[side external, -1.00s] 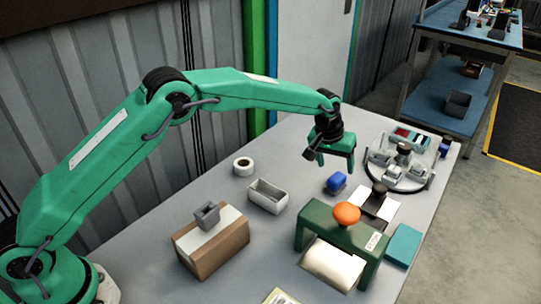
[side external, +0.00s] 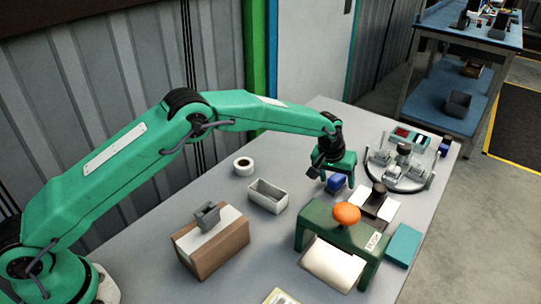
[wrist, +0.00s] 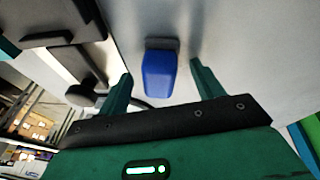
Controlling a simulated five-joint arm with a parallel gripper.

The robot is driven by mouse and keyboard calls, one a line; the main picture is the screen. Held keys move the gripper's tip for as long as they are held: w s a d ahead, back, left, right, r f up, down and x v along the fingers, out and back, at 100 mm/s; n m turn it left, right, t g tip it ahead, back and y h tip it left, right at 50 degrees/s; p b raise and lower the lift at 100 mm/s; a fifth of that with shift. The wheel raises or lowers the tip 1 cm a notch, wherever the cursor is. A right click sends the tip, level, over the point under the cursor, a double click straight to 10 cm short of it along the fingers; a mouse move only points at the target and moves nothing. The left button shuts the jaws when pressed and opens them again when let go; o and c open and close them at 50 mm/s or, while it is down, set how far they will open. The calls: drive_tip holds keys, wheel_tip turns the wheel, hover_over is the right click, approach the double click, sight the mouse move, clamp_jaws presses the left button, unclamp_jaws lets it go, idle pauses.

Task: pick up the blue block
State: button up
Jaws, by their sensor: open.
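The blue block (side external: 336,183) sits on the grey table, directly below my gripper (side external: 334,176). In the side external view the fingers partly cover it. In the wrist view the blue block (wrist: 159,74) lies between and just beyond the two green fingertips of my gripper (wrist: 160,72), with a dark grey piece at its far end. The fingers are apart, with visible gaps on both sides of the block. My gripper is open and empty. I cannot tell the exact height of the fingertips over the table.
A green press with an orange knob (side external: 346,213) stands in front, close to a black-and-white stand (side external: 377,203). A round rack (side external: 400,180) with grey pieces is to the right. An open grey box (side external: 267,197), a tape roll (side external: 243,166) and a brown carton (side external: 212,244) are left.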

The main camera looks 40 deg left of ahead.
sight(337, 177)
idle(0.5)
drive_tip(key=c, duration=1.2)
drive_tip(key=shift+o, duration=0.2)
drive_tip(key=shift+r, duration=0.65)
wheel_tip(337, 177, up, 3)
drive_tip(key=shift+d, duration=0.1)
drive_tip(key=s+d+r, duration=0.6)
drive_tip(key=s+d, duration=0.1)
drive_tip(key=s, duration=0.2)
drive_tip(key=shift+d+r, duration=0.15)
drive_tip(key=shift+r, duration=0.2)
